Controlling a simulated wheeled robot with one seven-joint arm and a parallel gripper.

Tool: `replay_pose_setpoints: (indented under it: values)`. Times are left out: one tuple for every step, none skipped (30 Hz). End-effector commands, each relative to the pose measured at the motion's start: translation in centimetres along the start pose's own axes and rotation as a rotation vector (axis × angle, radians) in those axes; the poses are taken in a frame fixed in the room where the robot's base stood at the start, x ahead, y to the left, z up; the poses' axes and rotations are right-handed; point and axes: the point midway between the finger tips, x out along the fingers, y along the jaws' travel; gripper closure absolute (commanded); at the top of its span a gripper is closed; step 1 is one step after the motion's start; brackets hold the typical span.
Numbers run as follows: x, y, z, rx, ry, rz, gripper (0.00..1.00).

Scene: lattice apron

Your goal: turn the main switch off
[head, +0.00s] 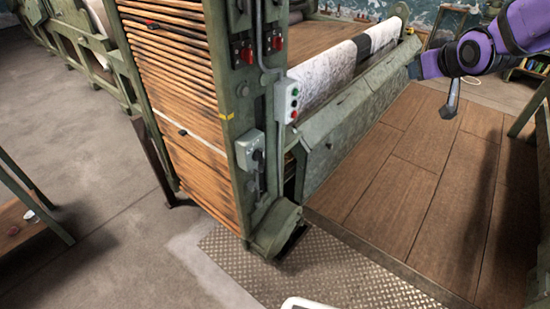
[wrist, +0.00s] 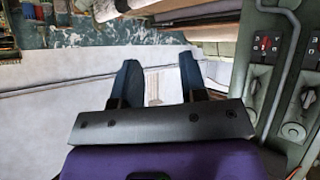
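The green machine post carries several controls, and I cannot tell for certain which is the main switch. A grey switch box (head: 248,150) with a dark handle sits low on the post in the head view. Two red switches (head: 278,43) sit near the top. My gripper (head: 414,69) is at the far right in the head view, well apart from the post. In the wrist view my gripper (wrist: 158,82) is open and empty, its two dark blue fingers spread.
A small button box (head: 288,100) with green and red buttons juts from the post. A green beam (head: 360,110) and a white fabric roll (head: 325,72) run right of it. Wooden decking (head: 410,165) and a metal tread plate (head: 330,273) lie clear in front.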

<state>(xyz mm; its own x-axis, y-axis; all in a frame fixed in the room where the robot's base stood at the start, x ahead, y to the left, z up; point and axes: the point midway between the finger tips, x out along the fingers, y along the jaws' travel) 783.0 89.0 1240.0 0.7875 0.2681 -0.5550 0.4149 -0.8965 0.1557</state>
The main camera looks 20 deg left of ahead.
Motion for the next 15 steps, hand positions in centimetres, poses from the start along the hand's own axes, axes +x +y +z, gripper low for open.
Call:
replay_pose_setpoints:
  values:
    - [2.2, -1.2, 0.2, -0.019, 0.020, -0.026, 0.61]
    - [3.4, -1.9, 0.2, -0.030, 0.038, -0.041, 0.61]
    - [4.9, -2.8, 0.3, -0.042, 0.061, -0.060, 0.61]
    - [6.0, -3.6, 0.4, -0.052, 0.079, -0.076, 0.61]
    - [7.0, -4.3, 0.5, -0.062, 0.097, -0.093, 0.61]
    - [8.4, -5.4, 0.7, -0.073, 0.121, -0.114, 0.61]
    - [9.5, -6.2, 0.9, -0.082, 0.139, -0.131, 0.61]
    - [10.5, -7.1, 1.2, -0.090, 0.157, -0.149, 0.61]
    - [11.8, -8.2, 1.6, -0.100, 0.181, -0.173, 0.61]
    - [12.7, -9.1, 1.9, -0.106, 0.199, -0.191, 0.61]
    - [13.7, -10.1, 2.2, -0.113, 0.217, -0.211, 0.61]
    - [14.8, -11.3, 2.8, -0.121, 0.239, -0.236, 0.61]
    - [15.7, -12.2, 3.3, -0.125, 0.257, -0.255, 0.61]
    - [16.5, -13.2, 3.8, -0.130, 0.275, -0.276, 0.61]
    - [17.5, -14.5, 4.5, -0.135, 0.297, -0.303, 0.61]
